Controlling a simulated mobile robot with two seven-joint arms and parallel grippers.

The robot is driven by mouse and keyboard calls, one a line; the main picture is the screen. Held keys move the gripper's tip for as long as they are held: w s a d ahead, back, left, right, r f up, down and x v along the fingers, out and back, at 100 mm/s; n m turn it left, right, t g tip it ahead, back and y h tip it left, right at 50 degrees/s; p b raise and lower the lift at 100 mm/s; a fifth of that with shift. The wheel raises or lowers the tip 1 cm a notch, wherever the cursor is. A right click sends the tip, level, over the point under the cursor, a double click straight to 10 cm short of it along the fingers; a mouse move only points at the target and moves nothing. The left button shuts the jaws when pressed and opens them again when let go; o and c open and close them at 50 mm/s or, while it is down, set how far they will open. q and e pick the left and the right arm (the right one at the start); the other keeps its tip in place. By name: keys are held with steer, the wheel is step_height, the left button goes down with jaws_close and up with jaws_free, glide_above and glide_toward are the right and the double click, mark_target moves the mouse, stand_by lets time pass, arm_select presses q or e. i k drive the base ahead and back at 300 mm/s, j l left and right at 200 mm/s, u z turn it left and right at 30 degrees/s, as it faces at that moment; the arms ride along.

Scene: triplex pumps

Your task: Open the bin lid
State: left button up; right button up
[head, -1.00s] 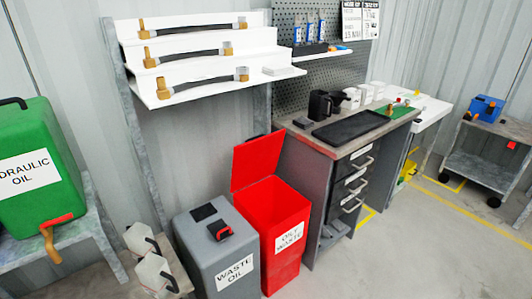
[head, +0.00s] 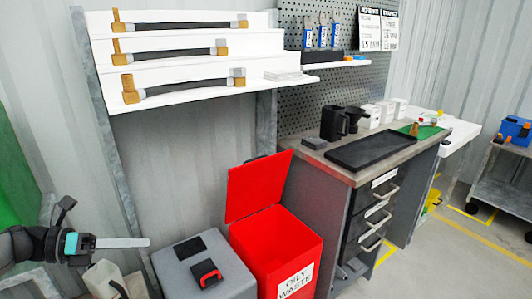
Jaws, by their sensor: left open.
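The red bin (head: 292,243), labelled OILY WASTE, stands on the floor at the lower middle of the head view. Its red lid (head: 257,187) is raised, tilted up at the back edge, and the top of the bin is open. The grey waste oil container (head: 210,272) stands directly to its left, with a black patch and a red-and-black piece (head: 206,273) on top. My left gripper (head: 122,243) is at the lower left, open and empty, left of the grey container and apart from both. My right gripper is not in view.
A workbench (head: 370,152) with drawers, a black tray and mugs stands right of the red bin. White shelves (head: 190,72) with hoses hang above. A cart (head: 500,175) is at the far right. Open floor lies at the lower right.

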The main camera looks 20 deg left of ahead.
mark_target(255, 185)
steer(key=i, duration=1.45)
